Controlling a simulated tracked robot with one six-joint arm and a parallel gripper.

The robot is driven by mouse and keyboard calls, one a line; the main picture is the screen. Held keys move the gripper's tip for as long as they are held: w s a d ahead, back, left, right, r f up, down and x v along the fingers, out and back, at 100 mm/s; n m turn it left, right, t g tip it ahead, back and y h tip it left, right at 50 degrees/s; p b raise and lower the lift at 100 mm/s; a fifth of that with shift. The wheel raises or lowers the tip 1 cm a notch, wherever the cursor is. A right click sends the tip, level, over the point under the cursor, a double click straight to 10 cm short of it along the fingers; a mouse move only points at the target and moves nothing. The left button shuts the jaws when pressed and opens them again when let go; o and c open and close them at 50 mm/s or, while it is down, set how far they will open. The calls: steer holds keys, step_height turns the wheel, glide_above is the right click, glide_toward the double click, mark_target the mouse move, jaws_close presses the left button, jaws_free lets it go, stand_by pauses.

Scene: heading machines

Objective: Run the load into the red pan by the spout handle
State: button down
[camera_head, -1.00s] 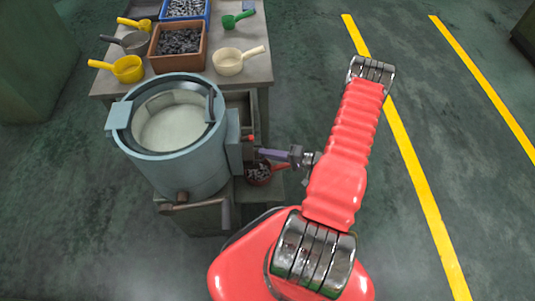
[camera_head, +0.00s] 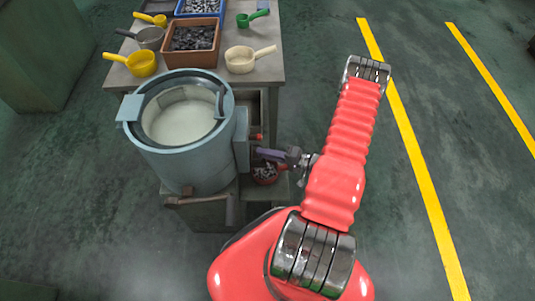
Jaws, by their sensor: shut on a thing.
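The blue-grey round drum machine (camera_head: 188,165) stands left of my arm, with a pale interior and a box on its right side. A red knob (camera_head: 257,137) sticks out by that box. The red pan (camera_head: 264,175) stands low on a shelf right of the drum and holds small grey pieces. My gripper (camera_head: 280,154) is just above the pan, shut on the purple spout handle (camera_head: 267,153), which points left at the machine. The jaw contact is small and partly hidden.
A table (camera_head: 262,70) behind the drum bears a brown bin (camera_head: 192,57) of dark pieces, a blue bin (camera_head: 198,8), yellow, grey, green and cream (camera_head: 240,62) scoops. The floor right of my arm is clear, with yellow lines.

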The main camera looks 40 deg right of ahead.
steer(key=shift+w+a+f, duration=0.1)
steer(key=shift+a+f, duration=0.05)
steer(key=shift+a, duration=0.15)
steer(key=c, duration=1.8)
jaws_free()
steer(key=shift+c, duration=0.2)
steer(key=shift+d, duration=0.2)
steer(key=v, duration=1.3)
steer(key=shift+s+r, duration=0.25)
steer(key=shift+s, duration=0.05)
